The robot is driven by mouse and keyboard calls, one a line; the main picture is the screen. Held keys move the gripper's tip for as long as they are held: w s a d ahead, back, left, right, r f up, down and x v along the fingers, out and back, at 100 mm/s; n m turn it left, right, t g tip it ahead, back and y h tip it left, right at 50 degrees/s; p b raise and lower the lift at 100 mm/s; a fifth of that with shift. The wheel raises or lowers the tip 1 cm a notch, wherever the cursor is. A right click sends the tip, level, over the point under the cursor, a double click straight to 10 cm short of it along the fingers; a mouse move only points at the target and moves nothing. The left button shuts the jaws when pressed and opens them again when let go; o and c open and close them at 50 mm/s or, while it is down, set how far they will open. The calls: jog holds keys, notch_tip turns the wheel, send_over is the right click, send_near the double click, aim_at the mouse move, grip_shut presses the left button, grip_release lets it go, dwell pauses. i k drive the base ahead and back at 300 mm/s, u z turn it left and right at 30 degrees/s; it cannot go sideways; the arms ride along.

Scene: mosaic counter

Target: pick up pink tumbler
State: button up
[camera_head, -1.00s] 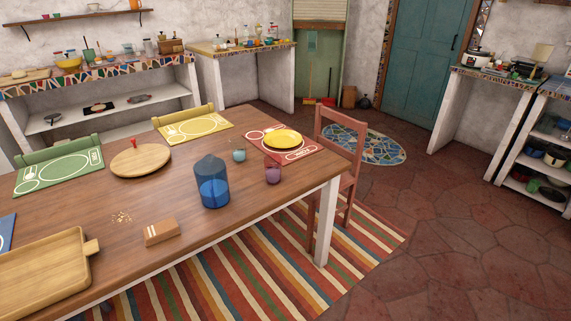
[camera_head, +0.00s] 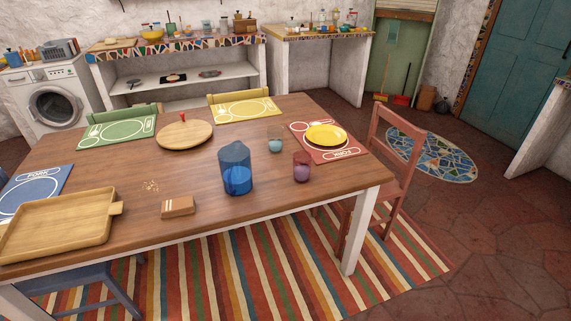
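The pink tumbler (camera_head: 302,167) is a small, see-through pinkish-purple cup. It stands upright on the wooden dining table (camera_head: 228,204), near the table's right end and its near edge. A blue pitcher (camera_head: 236,170) stands to its left. A small teal tumbler (camera_head: 275,140) stands behind it and to the left, apart from it. The red placemat (camera_head: 341,153) with a yellow plate (camera_head: 326,134) lies behind it to the right. My gripper is not in view.
A wooden tray (camera_head: 60,226), a small brown box (camera_head: 178,206) and crumbs lie on the table's left half. A red chair (camera_head: 392,160) stands at the table's right end. A striped rug (camera_head: 250,268) covers the floor in front. Tiled floor at right is open.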

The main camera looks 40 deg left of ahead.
aim_at(302, 159)
jog(key=u, duration=0.6)
jog(key=i, duration=1.05)
jog(key=z, duration=5.5)
jog(key=i, duration=0.6)
jog(key=z, duration=5.65)
jog(key=i, duration=0.35)
